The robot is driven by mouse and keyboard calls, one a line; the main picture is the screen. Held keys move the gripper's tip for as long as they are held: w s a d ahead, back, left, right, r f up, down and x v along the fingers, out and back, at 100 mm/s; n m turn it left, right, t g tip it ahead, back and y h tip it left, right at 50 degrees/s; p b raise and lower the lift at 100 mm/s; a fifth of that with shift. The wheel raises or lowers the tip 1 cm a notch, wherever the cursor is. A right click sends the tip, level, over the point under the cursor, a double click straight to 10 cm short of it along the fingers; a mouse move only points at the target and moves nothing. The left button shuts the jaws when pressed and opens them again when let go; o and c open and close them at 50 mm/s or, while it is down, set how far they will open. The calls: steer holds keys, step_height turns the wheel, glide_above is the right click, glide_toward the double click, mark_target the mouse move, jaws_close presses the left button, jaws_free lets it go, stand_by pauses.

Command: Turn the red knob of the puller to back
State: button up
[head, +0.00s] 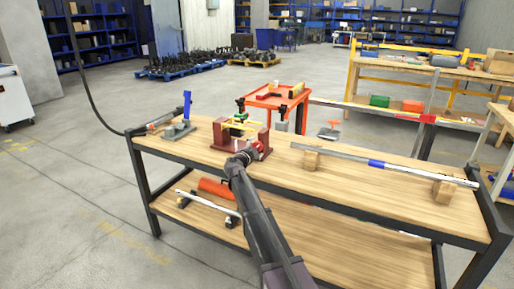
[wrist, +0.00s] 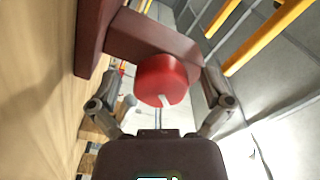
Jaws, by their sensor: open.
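The puller (head: 224,136), a dark red frame with yellow and green parts, stands on the wooden workbench in the head view. Its dark red frame (wrist: 150,35) fills the top of the wrist view. The round red knob (wrist: 161,80) faces the wrist camera and has a short white mark on its lower edge. The knob is small in the head view (head: 257,146). My gripper (wrist: 162,92) is open, with one finger to each side of the knob. Gaps show between the fingers and the knob, and nothing is held. The gripper (head: 242,158) partly covers the puller's front in the head view.
A grey tool with a blue handle (head: 187,107) stands left of the puller. A long metal bar (head: 400,167) rests on wooden blocks to the right. An orange-red stand (head: 262,101) is behind the workbench (head: 290,190). Bare wood lies between puller and bar.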

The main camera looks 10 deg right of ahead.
steer(key=v, duration=1.1)
steer(key=shift+s+a, duration=0.15)
steer(key=shift+s, duration=0.05)
steer(key=m, duration=0.8)
steer(key=s+m, duration=0.1)
steer(key=m, duration=0.7)
steer(key=s+a+m, duration=0.1)
steer(key=m, duration=0.7)
steer(key=shift+r+p, duration=0.3)
steer(key=shift+p, duration=0.05)
steer(key=shift+w+d, duration=0.1)
steer(key=x, duration=1.3)
steer(key=shift+w+d, duration=0.1)
steer(key=shift+w, duration=0.15)
